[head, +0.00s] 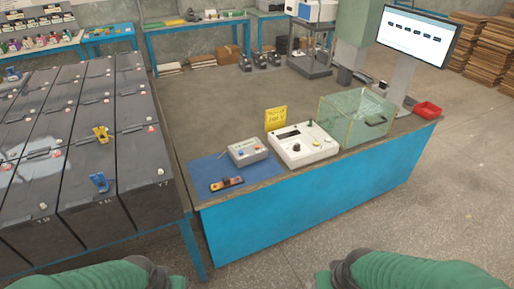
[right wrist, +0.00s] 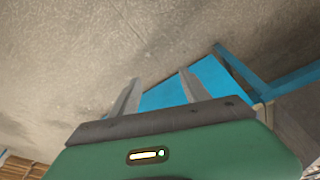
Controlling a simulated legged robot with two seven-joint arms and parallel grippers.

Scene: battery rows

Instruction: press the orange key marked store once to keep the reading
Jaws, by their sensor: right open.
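A white instrument (head: 302,145) with a dark display, a dark knob and small keys stands on the blue-sided bench. The orange store key is too small to make out in the head view. A grey box (head: 248,151) with small knobs stands left of the instrument. A small orange and dark device (head: 227,183) lies on the blue mat (head: 205,171). My right gripper (right wrist: 160,78) is open and empty in the right wrist view, its fingers apart above the floor and a blue panel. It is away from the instrument. My left gripper is not in view.
A clear greenish case (head: 356,118) stands right of the instrument, a yellow sign (head: 276,118) behind it. A red tray (head: 427,109) and a monitor (head: 418,36) are further right. Rows of dark batteries (head: 85,140) fill the left.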

